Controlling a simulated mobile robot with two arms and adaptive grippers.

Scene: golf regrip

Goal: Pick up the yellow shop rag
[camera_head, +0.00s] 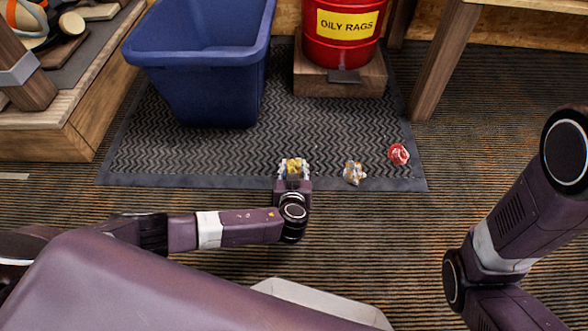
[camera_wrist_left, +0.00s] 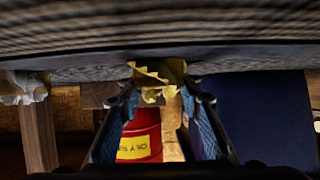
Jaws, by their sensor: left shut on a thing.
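The yellow shop rag (camera_head: 293,163) is at the front part of the dark rubber mat, between the fingers of my left gripper (camera_head: 293,170). In the left wrist view the crumpled yellow rag (camera_wrist_left: 158,78) sits between the tips of the two blue-padded fingers (camera_wrist_left: 160,100), which are shut on it. The fingers hide part of the rag in the head view. The rag is low, at or close to the mat; I cannot tell if it touches. My right arm shows at the right of the head view, but its gripper is not seen.
A blue bin (camera_head: 205,85) stands behind left. A red oily-rags can (camera_head: 340,50) stands on a wooden block (camera_head: 310,80). A wooden bench leg (camera_head: 445,60) stands at right.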

